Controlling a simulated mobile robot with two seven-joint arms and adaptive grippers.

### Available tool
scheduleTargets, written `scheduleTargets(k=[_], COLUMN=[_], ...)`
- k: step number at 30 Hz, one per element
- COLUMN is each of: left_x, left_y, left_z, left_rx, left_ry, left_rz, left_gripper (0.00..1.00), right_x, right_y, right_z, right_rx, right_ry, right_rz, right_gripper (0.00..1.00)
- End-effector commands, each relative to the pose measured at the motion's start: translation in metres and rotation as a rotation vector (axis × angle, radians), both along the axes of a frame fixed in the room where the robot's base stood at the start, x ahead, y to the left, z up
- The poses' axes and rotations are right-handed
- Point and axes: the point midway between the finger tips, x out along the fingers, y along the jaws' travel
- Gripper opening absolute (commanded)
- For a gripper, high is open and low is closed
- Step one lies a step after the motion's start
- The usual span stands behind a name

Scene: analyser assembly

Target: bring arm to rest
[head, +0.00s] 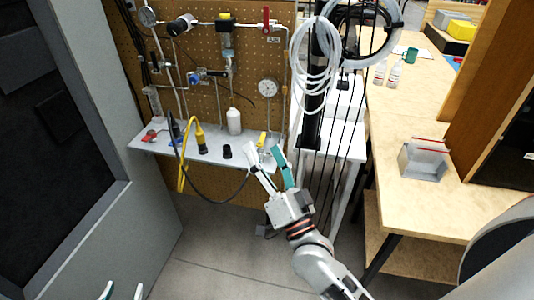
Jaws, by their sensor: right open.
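My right gripper (264,151) is at the end of the arm that comes in from the lower right. It points up toward the front edge of the grey shelf (215,148). Its pale finger and teal finger stand apart, and I see nothing held between them. A small yellow-topped item (262,139) shows on the shelf just beyond the fingertips; I cannot tell how far apart they are. My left gripper (122,291) shows only as two fingertips at the bottom left edge. They are apart with floor between them; the rest is out of frame.
A pegboard (265,55) with pipes and gauges stands behind the shelf. A yellow-ended cable (183,160) hangs over the shelf edge. A white bottle (234,121) stands on the shelf. Black vertical cables and a wooden bench (430,205) are at right. Grey floor (215,245) is open below.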

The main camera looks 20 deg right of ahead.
Motion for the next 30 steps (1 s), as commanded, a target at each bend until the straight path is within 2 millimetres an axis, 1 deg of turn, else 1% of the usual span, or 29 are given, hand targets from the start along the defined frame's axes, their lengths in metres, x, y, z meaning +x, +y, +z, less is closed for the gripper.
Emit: scheduleTargets(k=[11,14,17,20,21,23,24,26,27,30], left_x=[0.0,-0.003,-0.01,-0.021,-0.026,-0.034,-0.04,-0.047,-0.053,-0.065], left_y=[0.0,0.0,0.0,-0.001,-0.001,-0.001,-0.001,-0.001,-0.001,-0.001], left_z=[0.0,-0.007,-0.024,-0.048,-0.058,-0.073,-0.083,-0.096,-0.104,-0.122], left_rx=[0.0,-0.002,-0.007,-0.015,-0.018,-0.023,-0.027,-0.032,-0.035,-0.042], left_ry=[0.001,0.013,0.045,0.092,0.11,0.14,0.159,0.185,0.202,0.238], left_rz=[0.0,0.001,0.004,0.007,0.009,0.013,0.015,0.018,0.02,0.025], left_gripper=[0.38,0.38,0.38,0.38,0.38,0.38,0.38,0.38,0.38,0.38], right_x=[0.0,-0.003,-0.012,-0.03,-0.041,-0.058,-0.071,-0.092,-0.107,-0.142], right_y=[0.0,0.004,0.014,0.025,0.027,0.029,0.029,0.027,0.024,0.015], right_z=[-0.001,-0.015,-0.053,-0.113,-0.139,-0.177,-0.201,-0.236,-0.257,-0.301], right_rx=[-0.002,-0.042,-0.15,-0.311,-0.38,-0.48,-0.546,-0.64,-0.698,-0.826], right_ry=[0.001,0.037,0.128,0.267,0.327,0.416,0.475,0.559,0.612,0.725], right_rz=[0.001,0.006,0.021,0.05,0.063,0.084,0.098,0.12,0.133,0.165], right_gripper=[0.67,0.67,0.67,0.67,0.67,0.67,0.67,0.67,0.67,0.67])
